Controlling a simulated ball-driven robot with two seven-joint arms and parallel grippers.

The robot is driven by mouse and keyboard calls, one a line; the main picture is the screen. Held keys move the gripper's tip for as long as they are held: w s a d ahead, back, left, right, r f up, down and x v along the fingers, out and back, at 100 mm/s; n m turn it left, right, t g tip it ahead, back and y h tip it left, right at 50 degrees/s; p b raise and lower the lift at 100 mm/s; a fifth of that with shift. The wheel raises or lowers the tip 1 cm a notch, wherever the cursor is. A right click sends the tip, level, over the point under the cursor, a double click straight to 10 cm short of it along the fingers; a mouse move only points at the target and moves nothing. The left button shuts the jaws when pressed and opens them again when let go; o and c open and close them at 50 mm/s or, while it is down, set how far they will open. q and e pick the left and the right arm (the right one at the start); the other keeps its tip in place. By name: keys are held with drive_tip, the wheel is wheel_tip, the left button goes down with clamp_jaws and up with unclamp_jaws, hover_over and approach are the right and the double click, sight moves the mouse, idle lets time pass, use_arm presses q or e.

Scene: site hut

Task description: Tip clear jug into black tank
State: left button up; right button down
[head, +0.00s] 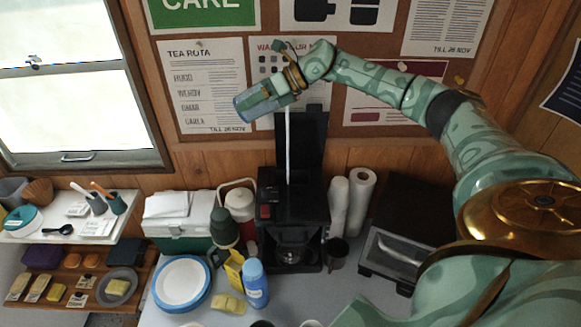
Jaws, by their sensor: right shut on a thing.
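The clear jug (254,102) is held high in front of the notice board, tipped well over on its side, with bluish contents showing. My right gripper (285,87) is shut on it. A thin pale stream (288,145) falls from beside the jug and gripper down to the top of the black coffee machine (272,192), where the black tank is. Its black lid (312,150) stands up open behind the stream. The inside of the tank and its level are hidden. My left gripper is not in view.
A green and white box (185,228), a dark green flask (223,229) and a blue bottle (255,284) stand left of the machine. White paper rolls (360,195) and a dark cup (337,250) are on its right. Blue-rimmed plates (182,283) lie at front left.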

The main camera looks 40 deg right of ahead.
drive_tip(key=shift+s+d+r+t+y+b, duration=0.15)
drive_tip(key=shift+r+t+y+b, duration=0.2)
drive_tip(key=shift+r+b, duration=0.5)
drive_tip(key=shift+s+d+r+t+y+b, duration=0.2)
drive_tip(key=shift+r+y+b, duration=0.25)
drive_tip(key=shift+b, duration=0.8)
